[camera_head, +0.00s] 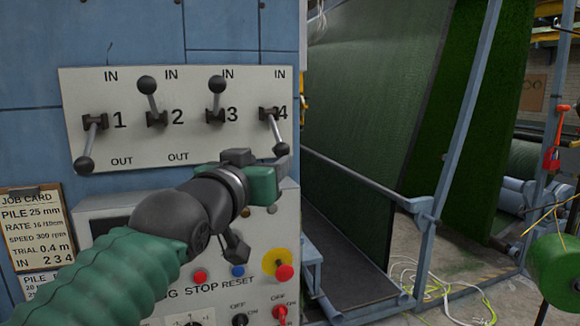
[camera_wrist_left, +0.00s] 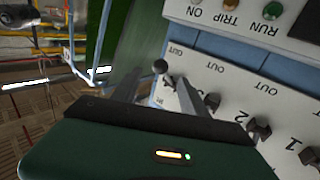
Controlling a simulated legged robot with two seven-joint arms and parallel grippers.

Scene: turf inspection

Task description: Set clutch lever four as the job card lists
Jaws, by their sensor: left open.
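Clutch lever four (camera_head: 273,128) is at the right end of the white lever plate (camera_head: 190,150). It points down toward OUT, its dark ball knob at the low end. Levers two (camera_head: 152,97) and three (camera_head: 216,97) point up toward IN; lever one (camera_head: 92,140) points down. The job card (camera_head: 36,228) at left reads IN 2 3 4. My left gripper (camera_head: 256,166) is open, just below and left of lever four's knob. In the left wrist view, the knob (camera_wrist_left: 160,66) shows between the fingers, apparently untouched. My right gripper is not in view.
Below the plate is a control panel with red and blue buttons (camera_head: 238,271) and a red stop knob on yellow (camera_head: 284,271). To the right, green turf (camera_head: 375,90) hangs behind a blue-grey frame (camera_head: 465,110). Loose cables (camera_head: 430,285) lie on the floor.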

